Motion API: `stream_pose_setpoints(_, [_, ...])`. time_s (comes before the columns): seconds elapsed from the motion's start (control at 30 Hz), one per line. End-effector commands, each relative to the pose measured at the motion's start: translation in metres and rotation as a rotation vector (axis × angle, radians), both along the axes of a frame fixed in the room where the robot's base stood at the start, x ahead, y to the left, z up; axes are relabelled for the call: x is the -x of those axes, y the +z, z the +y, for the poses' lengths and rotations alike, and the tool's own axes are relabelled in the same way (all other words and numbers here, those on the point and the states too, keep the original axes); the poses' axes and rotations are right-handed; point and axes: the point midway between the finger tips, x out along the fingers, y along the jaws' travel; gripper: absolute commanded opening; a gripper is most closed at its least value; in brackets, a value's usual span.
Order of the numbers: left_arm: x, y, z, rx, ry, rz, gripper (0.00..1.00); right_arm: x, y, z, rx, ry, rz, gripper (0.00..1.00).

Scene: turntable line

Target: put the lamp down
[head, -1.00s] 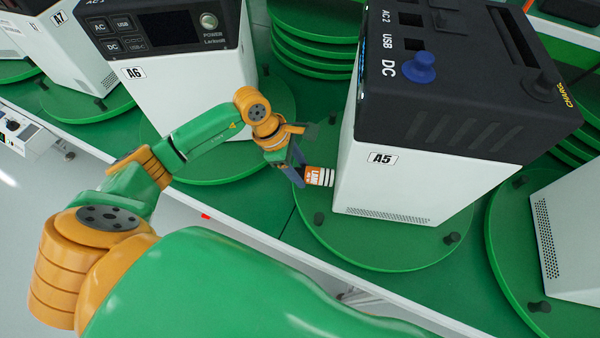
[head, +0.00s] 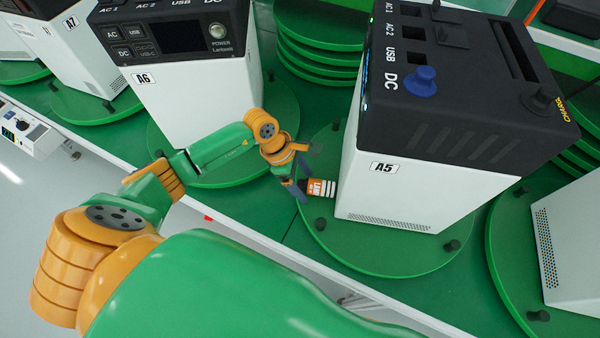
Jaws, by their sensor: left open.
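The lamp (head: 321,188) is a small block with an orange label reading "LAM" and white and dark stripes. It is on or just above the green turntable (head: 385,262) of unit A5, by that unit's left side; I cannot tell whether it touches the surface. My left gripper (head: 304,181) is open, its dark fingers at the lamp's left end. Part of the lamp's left end is hidden by the fingers. My right gripper is not in view.
The white and black unit A5 (head: 395,195) stands close to the right of the lamp. Unit A6 (head: 195,105) stands behind my left arm on its own turntable. Dark pegs (head: 320,224) stick up near the turntable's rim. Stacked green discs (head: 318,45) are at the back.

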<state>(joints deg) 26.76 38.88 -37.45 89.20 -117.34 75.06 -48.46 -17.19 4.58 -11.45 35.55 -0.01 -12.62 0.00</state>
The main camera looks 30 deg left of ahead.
Motion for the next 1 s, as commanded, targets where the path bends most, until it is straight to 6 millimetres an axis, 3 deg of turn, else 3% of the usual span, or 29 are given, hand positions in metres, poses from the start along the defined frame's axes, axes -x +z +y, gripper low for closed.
stream_pose_setpoints(0.17, [0.002, 0.03, 0.014, -0.004, 0.0, -0.008, 0.81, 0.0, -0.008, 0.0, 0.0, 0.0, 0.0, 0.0])
stream_pose_setpoints(0.4, [0.009, 0.089, 0.037, -0.004, 0.0, -0.007, 0.81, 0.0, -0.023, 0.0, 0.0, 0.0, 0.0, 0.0])
stream_pose_setpoints(0.5, [0.011, 0.103, 0.042, -0.002, 0.002, -0.003, 0.81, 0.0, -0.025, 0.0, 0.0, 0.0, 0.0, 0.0])
stream_pose_setpoints(1.0, [0.012, 0.111, 0.044, 0.0, 0.0, -0.001, 0.81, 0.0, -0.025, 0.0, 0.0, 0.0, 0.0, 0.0])
